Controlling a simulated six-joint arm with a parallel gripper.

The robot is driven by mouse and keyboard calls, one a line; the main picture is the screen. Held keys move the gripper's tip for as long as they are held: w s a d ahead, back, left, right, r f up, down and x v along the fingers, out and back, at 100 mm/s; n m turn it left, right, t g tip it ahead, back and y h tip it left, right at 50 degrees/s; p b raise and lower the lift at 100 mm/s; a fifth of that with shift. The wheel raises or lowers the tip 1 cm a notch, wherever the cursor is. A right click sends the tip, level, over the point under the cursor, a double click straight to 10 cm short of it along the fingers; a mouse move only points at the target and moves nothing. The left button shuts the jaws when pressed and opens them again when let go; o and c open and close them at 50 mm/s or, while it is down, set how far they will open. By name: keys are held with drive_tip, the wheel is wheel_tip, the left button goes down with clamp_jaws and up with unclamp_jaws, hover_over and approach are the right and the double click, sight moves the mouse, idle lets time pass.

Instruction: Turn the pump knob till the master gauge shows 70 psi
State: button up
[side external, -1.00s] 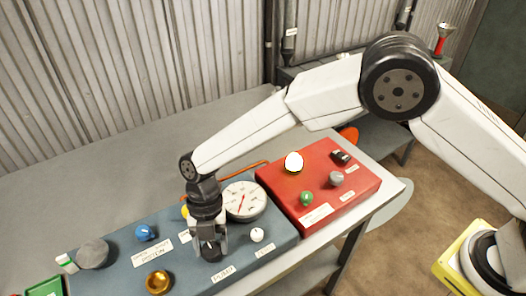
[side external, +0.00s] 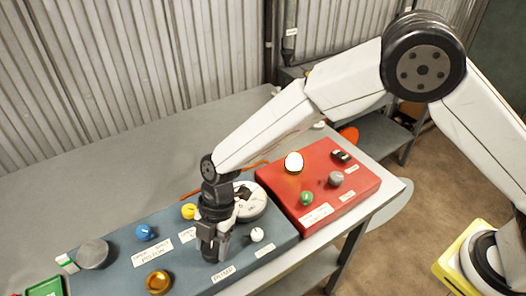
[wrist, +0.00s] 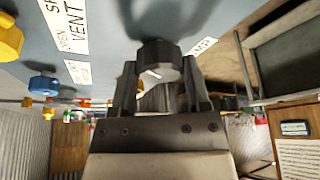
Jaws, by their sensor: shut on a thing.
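The dark pump knob (wrist: 157,62) has a pale mark and sits between my two fingers in the wrist view. In the side view my gripper (side external: 211,252) points down at the blue panel beside the PUMP label (side external: 223,272), shut on the knob, which is mostly hidden there. The white round gauge (side external: 254,208) lies on the blue panel just behind my gripper. My wrist covers part of its face, and its reading cannot be made out.
The blue panel (side external: 115,265) also carries blue (side external: 145,232), yellow (side external: 189,211), white (side external: 257,234) and brass (side external: 158,282) knobs close around my gripper. A red panel (side external: 340,195) with several controls stands to the right. The bench behind is mostly clear.

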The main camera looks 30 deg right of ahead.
drive_tip(key=m+t, duration=0.1)
drive_tip(key=m, duration=0.1)
drive_tip(key=m+t, duration=0.1)
drive_tip(key=m, duration=0.2)
drive_tip(key=shift+s+m+y, duration=0.1)
drive_tip(key=shift+m+y, duration=0.2)
drive_tip(key=shift+s+m+t, duration=0.1)
drive_tip(key=shift+m+t, duration=0.5)
drive_tip(key=shift+m, duration=0.85)
drive_tip(key=shift+m+t, duration=0.6)
drive_tip(key=shift+m, duration=0.85)
drive_tip(key=shift+a+m+t+h, duration=0.1)
drive_tip(key=shift+m+t+h, duration=0.4)
drive_tip(key=shift+m, duration=1.05)
drive_tip(key=shift+m+t+h, duration=0.4)
drive_tip(key=shift+m+h, duration=0.1)
drive_tip(key=shift+m, duration=1.05)
drive_tip(key=shift+s+m+h, duration=0.1)
drive_tip(key=shift+m+h, duration=0.3)
drive_tip(key=shift+m, duration=0.6)
drive_tip(key=shift+a+m+t+h, duration=0.1)
drive_tip(key=shift+m+t+h, duration=0.45)
drive_tip(key=shift+m, duration=1.35)
drive_tip(key=shift+h, duration=0.25)
drive_tip(key=o, duration=1.3)
